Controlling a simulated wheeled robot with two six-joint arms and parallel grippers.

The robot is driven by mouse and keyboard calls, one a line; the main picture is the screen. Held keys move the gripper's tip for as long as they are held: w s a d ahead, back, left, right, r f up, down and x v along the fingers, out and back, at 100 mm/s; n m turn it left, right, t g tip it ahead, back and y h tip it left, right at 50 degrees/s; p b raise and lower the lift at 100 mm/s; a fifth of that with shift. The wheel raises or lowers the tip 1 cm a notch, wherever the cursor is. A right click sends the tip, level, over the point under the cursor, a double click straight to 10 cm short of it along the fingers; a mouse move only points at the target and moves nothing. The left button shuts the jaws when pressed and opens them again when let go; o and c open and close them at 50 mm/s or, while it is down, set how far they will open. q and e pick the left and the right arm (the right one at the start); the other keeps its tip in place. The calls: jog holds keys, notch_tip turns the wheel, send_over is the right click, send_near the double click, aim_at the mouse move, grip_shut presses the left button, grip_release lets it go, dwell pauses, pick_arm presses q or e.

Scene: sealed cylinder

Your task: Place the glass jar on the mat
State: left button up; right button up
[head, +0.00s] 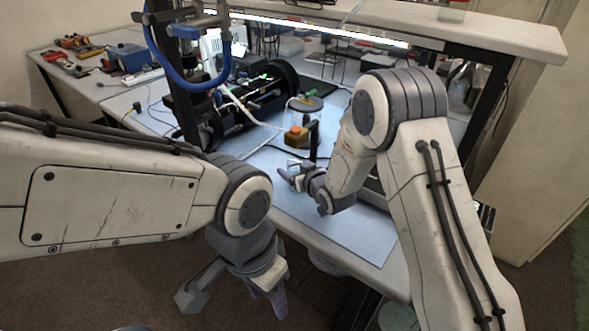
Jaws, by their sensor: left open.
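A clear glass jar (313,101) with a dark round lid stands on the bench, behind my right gripper. An orange block (297,134) shows at its lower part; I cannot tell whether it is inside the jar or in front of it. A pale blue-grey mat (352,231) covers the front of the bench. My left gripper (234,298) is open and empty, hanging low in front of the bench, well away from the jar. My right gripper (304,192) is over the mat, nearer than the jar; its jaws are too small and partly hidden to read.
A dark upright post with a blue hose (161,55) stands at left of the mat. Black cylindrical equipment (272,85) lies behind it. A blue box (128,57) and tools are on the far left bench. A white shelf (480,35) overhangs the back.

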jog(key=o, duration=1.4)
jog(key=shift+f, duration=0.1)
jog(key=shift+o, duration=0.2)
jog(key=shift+s+d+r, duration=0.1)
jog(key=shift+r, duration=0.15)
jog(key=b+v, duration=0.1)
jog(key=v, duration=1)
jog(key=shift+s+d+r, duration=0.15)
jog(key=shift+s+r, duration=0.05)
jog(key=shift+s, duration=0.3)
jog(key=s+r+n+g+h, duration=0.1)
jog(key=s+g, duration=0.5)
jog(key=s, duration=0.9)
jog(key=s+d+r+n+g+h, duration=0.1)
jog(key=s+g+h, duration=0.3)
jog(key=s, duration=1.1)
jog(key=shift+s+d+r+g, duration=0.2)
jog(key=shift+s+r+g, duration=0.2)
jog(key=shift+r+g, duration=0.5)
jog(key=shift+f, duration=0.2)
